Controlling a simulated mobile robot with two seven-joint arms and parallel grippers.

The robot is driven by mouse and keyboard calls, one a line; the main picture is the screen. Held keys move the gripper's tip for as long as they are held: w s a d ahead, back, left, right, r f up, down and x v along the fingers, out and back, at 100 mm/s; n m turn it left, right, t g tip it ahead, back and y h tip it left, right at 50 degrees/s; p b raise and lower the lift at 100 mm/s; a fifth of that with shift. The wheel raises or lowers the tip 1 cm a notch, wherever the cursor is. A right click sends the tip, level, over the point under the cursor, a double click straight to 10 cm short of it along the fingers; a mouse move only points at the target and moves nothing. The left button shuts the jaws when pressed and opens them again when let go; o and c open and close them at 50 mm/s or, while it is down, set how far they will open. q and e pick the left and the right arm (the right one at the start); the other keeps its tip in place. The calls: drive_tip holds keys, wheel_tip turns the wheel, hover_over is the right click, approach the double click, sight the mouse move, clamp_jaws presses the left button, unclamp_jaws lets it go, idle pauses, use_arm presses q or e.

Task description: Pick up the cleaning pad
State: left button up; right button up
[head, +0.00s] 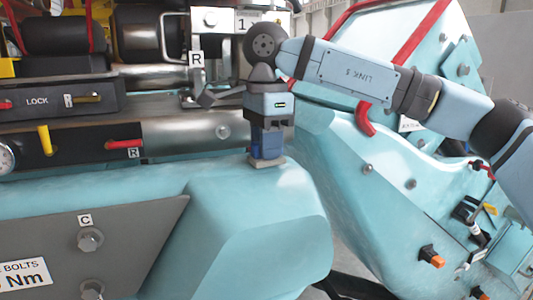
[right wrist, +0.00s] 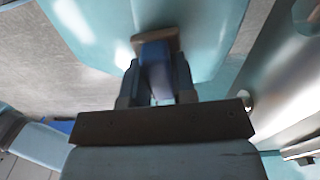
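The cleaning pad (head: 267,161) is a small blue block with a tan base. It is at the top of the teal body in the middle of the head view. My right gripper (head: 268,143) points down over it, with its fingers on both sides of the blue part. In the right wrist view the cleaning pad (right wrist: 155,62) fills the space between the fingertips of the right gripper (right wrist: 156,78), with no clear gap. The tan base shows beyond the fingertips. I cannot tell whether the base touches the teal surface. My left gripper is not in view.
A teal train body (head: 260,230) with a sloped top lies below. A dark LOCK panel (head: 50,102) with red and yellow levers is at left. A grey bolted plate (head: 95,250) is lower left. Another teal body with red bars (head: 415,30) stands at right.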

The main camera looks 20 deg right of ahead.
wheel_tip(320, 180, up, 10)
drive_tip(key=shift+r, duration=0.1)
drive_tip(key=shift+o, duration=1.3)
drive_tip(key=shift+c, duration=0.9)
